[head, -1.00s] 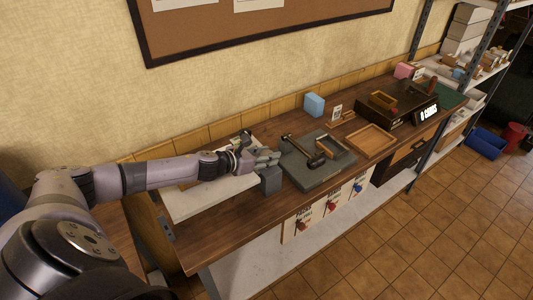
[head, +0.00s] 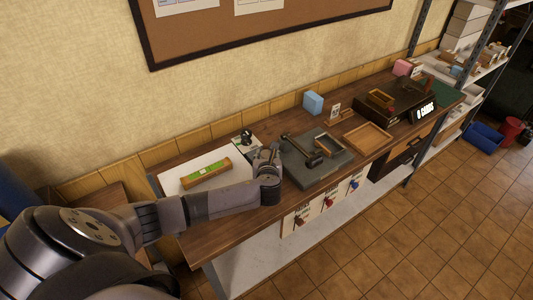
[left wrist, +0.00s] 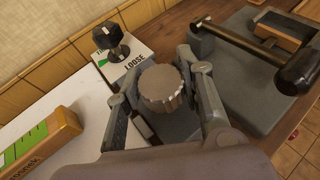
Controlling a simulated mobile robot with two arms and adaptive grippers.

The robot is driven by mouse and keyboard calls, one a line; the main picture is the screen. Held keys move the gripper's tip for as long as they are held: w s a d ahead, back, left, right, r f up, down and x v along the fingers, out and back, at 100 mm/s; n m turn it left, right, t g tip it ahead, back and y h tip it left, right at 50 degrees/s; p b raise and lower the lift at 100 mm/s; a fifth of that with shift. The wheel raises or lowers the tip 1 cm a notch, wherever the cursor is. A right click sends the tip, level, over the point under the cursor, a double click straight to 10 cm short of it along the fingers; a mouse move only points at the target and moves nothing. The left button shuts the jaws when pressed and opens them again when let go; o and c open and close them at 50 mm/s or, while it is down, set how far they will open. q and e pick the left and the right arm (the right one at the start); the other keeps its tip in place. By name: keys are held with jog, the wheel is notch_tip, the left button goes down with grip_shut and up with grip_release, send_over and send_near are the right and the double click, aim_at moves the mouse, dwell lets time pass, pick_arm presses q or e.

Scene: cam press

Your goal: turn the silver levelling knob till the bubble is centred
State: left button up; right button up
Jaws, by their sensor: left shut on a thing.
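The silver levelling knob (left wrist: 160,88) is ridged and round and stands between the fingers of my left gripper (left wrist: 162,95) in the left wrist view. The gripper is shut on it. In the head view my left gripper (head: 268,160) is at the right end of the white plate (head: 235,186) and hides the knob. A wooden spirit level (head: 205,174) with a green vial lies on the plate. Its near end (left wrist: 65,124) shows at the left of the wrist view. I cannot make out clearly where the bubble sits. My right gripper is not in view.
A black knob (left wrist: 110,37) stands on a card reading "LOOSE" behind the gripper. A wooden tray (head: 369,138) stands farther right.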

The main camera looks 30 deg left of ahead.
pick_arm(q)
jog(key=n+g+y, duration=0.3)
jog(key=n, duration=0.1)
jog(key=shift+n+g+y, duration=0.3)
jog(key=shift+g+y, duration=0.1)
jog(key=shift+n+g+y+b, duration=0.9)
jog(key=shift+n+g+b, duration=0.2)
jog(key=shift+n+g, duration=0.9)
jog(key=shift+g, duration=0.3)
jog(key=o, duration=1.2)
